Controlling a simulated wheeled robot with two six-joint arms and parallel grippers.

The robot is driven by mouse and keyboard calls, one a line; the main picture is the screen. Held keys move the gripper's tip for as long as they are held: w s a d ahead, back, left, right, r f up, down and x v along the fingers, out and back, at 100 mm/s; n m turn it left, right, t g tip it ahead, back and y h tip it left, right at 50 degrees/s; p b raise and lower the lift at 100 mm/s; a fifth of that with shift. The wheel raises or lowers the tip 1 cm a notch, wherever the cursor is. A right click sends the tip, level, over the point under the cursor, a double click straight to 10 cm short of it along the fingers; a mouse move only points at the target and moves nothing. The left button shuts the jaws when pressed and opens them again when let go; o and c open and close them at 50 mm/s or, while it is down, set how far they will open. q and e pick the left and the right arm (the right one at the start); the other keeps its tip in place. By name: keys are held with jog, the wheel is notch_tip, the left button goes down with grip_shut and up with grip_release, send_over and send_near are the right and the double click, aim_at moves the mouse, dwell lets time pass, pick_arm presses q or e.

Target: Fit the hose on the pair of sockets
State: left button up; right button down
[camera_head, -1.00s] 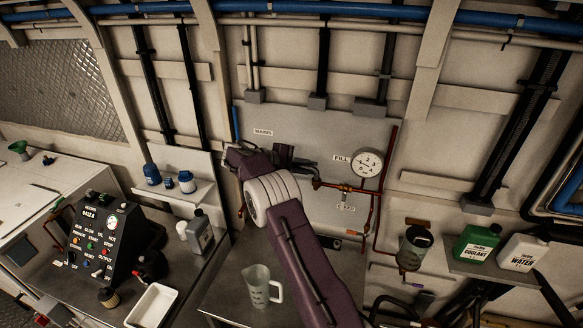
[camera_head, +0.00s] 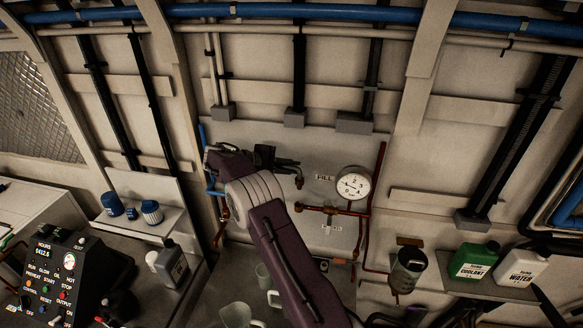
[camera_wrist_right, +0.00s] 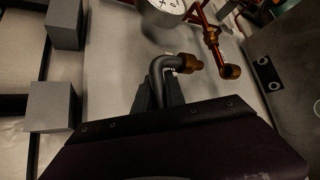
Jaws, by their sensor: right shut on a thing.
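My right gripper (camera_head: 262,156) is shut on a dark bent hose (camera_head: 286,162) in front of the wall panel. In the right wrist view the hose (camera_wrist_right: 158,75) curves to a brass end fitting (camera_wrist_right: 191,63). That end stands apart from the copper socket (camera_wrist_right: 230,72) on the panel. In the head view this right socket (camera_head: 299,207) lies just below the hose end (camera_head: 299,182). A copper fitting under the blue pipe at left, seemingly the other socket (camera_head: 224,212), is partly behind my arm. The hose's other end is hidden. My left gripper is out of view.
A pressure gauge (camera_head: 353,185) and copper piping are right of the hose. A clear jug (camera_head: 236,315) stands on the bench below my arm. A control box (camera_head: 48,278) and a shelf with blue caps (camera_head: 146,218) are at left, bottles (camera_head: 474,260) at right.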

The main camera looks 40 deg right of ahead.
jog(key=shift+w+f, duration=0.15)
jog(key=shift+f, duration=0.05)
jog(key=f+b, duration=0.1)
jog(key=f, duration=0.1)
jog(key=f+b, duration=0.3)
jog(key=shift+w+d+f, duration=0.15)
jog(key=shift+d+f, duration=0.1)
jog(key=shift+f, duration=0.1)
jog(key=shift+a+r, duration=0.1)
dwell(0.4)
dwell(0.4)
jog(key=shift+f, duration=0.25)
dwell(0.5)
jog(key=shift+f+b, duration=0.35)
jog(key=shift+b, duration=0.05)
